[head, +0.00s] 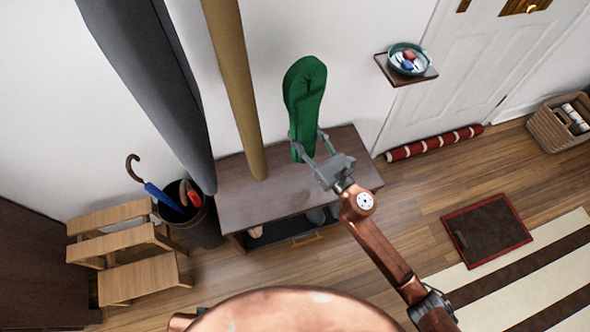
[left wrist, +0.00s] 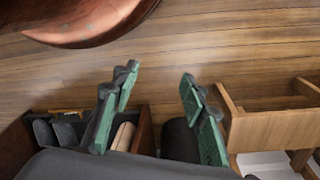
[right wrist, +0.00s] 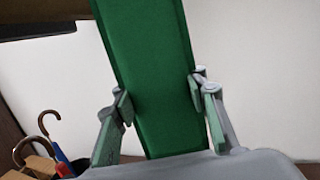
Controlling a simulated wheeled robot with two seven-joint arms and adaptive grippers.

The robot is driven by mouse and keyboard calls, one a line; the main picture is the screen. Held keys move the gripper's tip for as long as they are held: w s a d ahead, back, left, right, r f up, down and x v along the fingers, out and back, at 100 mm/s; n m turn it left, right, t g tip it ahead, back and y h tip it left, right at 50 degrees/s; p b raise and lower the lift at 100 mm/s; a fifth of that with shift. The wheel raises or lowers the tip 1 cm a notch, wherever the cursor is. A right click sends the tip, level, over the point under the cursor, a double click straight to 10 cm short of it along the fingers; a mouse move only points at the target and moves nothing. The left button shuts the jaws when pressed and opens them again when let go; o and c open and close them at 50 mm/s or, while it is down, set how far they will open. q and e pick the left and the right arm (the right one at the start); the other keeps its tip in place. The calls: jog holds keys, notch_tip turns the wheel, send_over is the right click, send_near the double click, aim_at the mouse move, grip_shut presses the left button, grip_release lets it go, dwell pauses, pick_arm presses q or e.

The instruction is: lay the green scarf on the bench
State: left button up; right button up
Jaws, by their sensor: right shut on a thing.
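The green scarf (head: 305,90) is folded long and narrow and stands up against the white wall, above the back of the bench. My right gripper (head: 309,142) is shut on it near its lower end. In the right wrist view the scarf (right wrist: 150,65) runs up between the two fingers (right wrist: 158,97). I cannot tell whether its lower end touches the bench. The dark wooden bench (head: 265,207) has a bare top and a shelf below. My left gripper (left wrist: 157,78) is open and empty in the left wrist view; the head view does not show it.
A grey hanging (head: 155,80) and a mustard one (head: 235,90) come down at the bench's left. Left of it are an umbrella bin (head: 205,225) and a wooden step stool (head: 130,250). A small wall shelf (head: 428,76) with a bowl (head: 420,61) is at right.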

pick_arm(q)
jog(key=w+d+f+t+h+b, duration=0.2)
jog(key=w+d+f+t+b, duration=0.2)
jog(key=w+d+f+b, duration=0.3)
jog(key=shift+w+d+f+t+b, duration=0.2)
jog(key=shift+w+f+t+b, duration=0.15)
jog(key=shift+w+b, duration=0.75)
pick_arm(e)
jog(key=w+a+f+n+y, duration=0.1)
jog(key=w+a+f, duration=0.1)
jog(key=f, duration=1.3)
jog(key=shift+w+a+g+y, duration=0.3)
jog(key=shift+w+a+g, duration=0.1)
jog(key=shift+w, duration=0.1)
pick_arm(q)
jog(key=shift+s, duration=0.1)
pick_arm(e)
jog(key=shift+f, duration=0.1)
pick_arm(q)
jog(key=shift+f, duration=0.15)
pick_arm(e)
jog(key=o, duration=1.2)
jog(key=shift+o, duration=0.2)
